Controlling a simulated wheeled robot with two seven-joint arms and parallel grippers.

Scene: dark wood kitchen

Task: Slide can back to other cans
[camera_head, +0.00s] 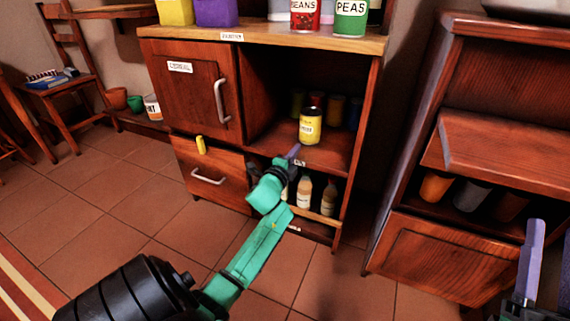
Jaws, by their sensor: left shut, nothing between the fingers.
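A yellow can (310,128) with a pale label stands upright near the front of the cabinet's open middle shelf (329,155). Several other cans (335,108) stand in shadow at the back of that shelf, with a gap between them and the yellow can. My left gripper (295,150) is shut and empty, just in front of and below the yellow can, at the shelf's front edge. I cannot tell whether it touches the can. My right gripper (551,230) is at the lower right edge, its two fingers apart, far from the cans.
Bottles (304,193) stand on the lower shelf below my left gripper. A closed door (190,85) with a handle is left of the open shelf. The beans can (305,14) and peas can (351,17) stand on the cabinet top. Another cabinet (500,145) is at the right.

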